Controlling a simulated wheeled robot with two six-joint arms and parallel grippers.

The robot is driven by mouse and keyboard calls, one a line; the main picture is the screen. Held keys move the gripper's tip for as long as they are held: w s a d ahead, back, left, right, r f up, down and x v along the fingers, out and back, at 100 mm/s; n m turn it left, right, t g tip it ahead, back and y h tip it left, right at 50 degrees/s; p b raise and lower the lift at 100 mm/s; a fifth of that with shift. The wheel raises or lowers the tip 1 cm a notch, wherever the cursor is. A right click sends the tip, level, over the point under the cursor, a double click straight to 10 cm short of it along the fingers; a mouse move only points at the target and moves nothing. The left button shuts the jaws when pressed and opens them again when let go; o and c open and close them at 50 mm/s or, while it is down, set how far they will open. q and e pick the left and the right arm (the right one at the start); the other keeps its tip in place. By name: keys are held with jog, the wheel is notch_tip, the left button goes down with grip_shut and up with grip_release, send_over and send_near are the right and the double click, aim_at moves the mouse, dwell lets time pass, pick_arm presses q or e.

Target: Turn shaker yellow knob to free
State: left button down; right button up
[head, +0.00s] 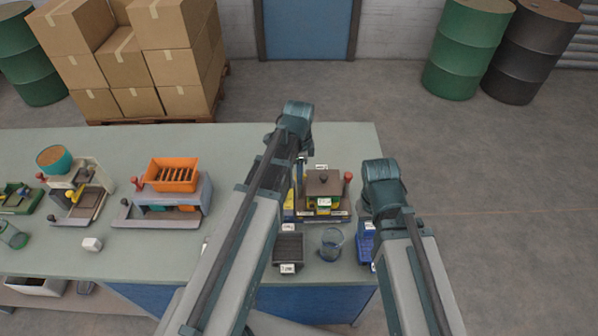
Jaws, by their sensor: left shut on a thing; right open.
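A machine with a brown top plate (323,183), a dark round knob on top, yellow parts and a red ball (348,177) at its right stands near the table's right end. A yellow part (289,202) shows at its left edge, partly behind my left arm; I cannot tell whether it is the yellow knob. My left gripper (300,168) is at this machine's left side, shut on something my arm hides. My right gripper (367,208) is right of the machine, above the blue tray (365,243). It is open, its fingers mostly hidden by its wrist.
The table's back strip is clear.

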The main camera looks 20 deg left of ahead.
pick_arm(q)
jog(key=n, duration=0.4)
jog(key=shift+n, duration=2.2)
jog(key=c, duration=0.6)
grip_release()
jog(key=shift+r, duration=0.1)
notch_tip(320, 180, up, 14)
jog(key=p, duration=1.3)
jog(key=shift+f+p, duration=0.2)
jog(key=shift+p, duration=0.2)
